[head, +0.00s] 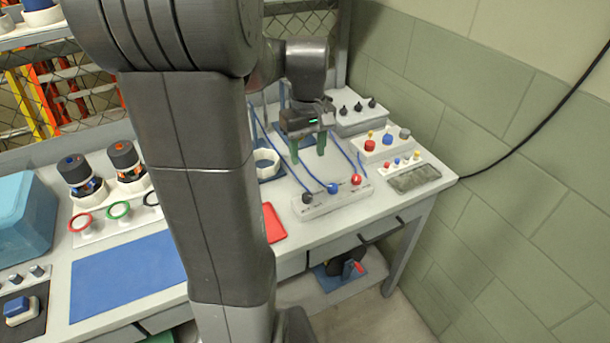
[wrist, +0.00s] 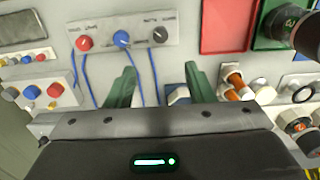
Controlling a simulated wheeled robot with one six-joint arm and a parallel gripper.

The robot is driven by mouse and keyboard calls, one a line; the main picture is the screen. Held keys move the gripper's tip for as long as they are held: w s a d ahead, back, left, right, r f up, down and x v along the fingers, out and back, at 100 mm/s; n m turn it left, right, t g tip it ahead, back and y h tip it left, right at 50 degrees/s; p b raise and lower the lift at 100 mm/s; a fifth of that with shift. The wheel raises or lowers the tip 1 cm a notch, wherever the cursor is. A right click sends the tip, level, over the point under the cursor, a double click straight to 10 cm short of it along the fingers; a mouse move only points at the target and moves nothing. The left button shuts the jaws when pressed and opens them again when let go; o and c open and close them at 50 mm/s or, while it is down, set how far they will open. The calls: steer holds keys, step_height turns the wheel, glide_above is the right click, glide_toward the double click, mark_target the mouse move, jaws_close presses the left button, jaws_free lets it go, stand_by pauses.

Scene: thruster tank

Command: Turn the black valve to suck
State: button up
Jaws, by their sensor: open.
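The black valve (head: 308,198) is a small round knob at the left end of a pale valve block (head: 332,199) on the bench. A blue knob (head: 333,188) and a red knob (head: 357,179) sit in the same row. In the wrist view the black valve (wrist: 160,35) is at the block's right end, with small lettering beside it that is too small to read. My gripper (head: 308,154) hangs over the bench behind the block, its green fingers apart and empty. In the wrist view my gripper (wrist: 160,68) is also open, apart from the valve.
Thin blue tubes (head: 297,178) run back from the block, past my fingers. Knob boxes (head: 385,148) and a dark plate (head: 414,178) stand at the right, near the wall.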

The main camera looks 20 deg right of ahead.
mark_target(307, 196)
step_height(307, 196, down, 14)
steer(key=shift+s+r, duration=0.15)
steer(key=shift+r, duration=0.05)
stand_by(0.4)
steer(key=c, duration=1)
